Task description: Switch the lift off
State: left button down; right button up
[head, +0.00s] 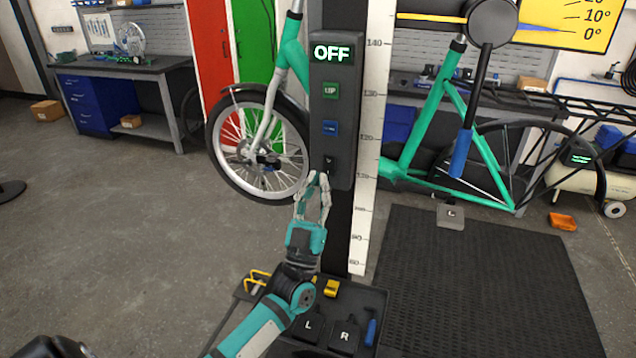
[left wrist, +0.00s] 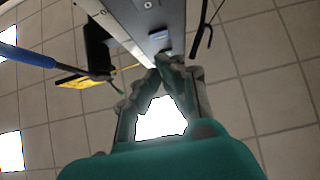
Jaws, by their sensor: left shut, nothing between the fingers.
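The lift's dark control panel (head: 332,110) is on the post in the head view. Its display (head: 332,53) reads OFF in green. Below it are a green button marked UP (head: 331,91), a blue button (head: 330,128) and a small dark switch (head: 329,162). My left gripper (head: 318,178) is shut and empty, its fingertips at or just below the dark switch. I cannot tell whether they touch it. In the left wrist view the closed fingertips (left wrist: 166,60) point at the panel's lower part (left wrist: 150,18). My right gripper is not in view.
A teal bike (head: 440,140) hangs behind the post with its front wheel (head: 258,145) to the left. A tray (head: 372,300) with blocks marked L and R stands below. A black mat (head: 480,280) lies at right. Open floor is at left.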

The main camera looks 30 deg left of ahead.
pick_arm(q)
jog(key=b+v, duration=0.3)
jog(key=v, duration=0.6)
jog(key=shift+s+r, duration=0.2)
jog(key=shift+r, duration=0.05)
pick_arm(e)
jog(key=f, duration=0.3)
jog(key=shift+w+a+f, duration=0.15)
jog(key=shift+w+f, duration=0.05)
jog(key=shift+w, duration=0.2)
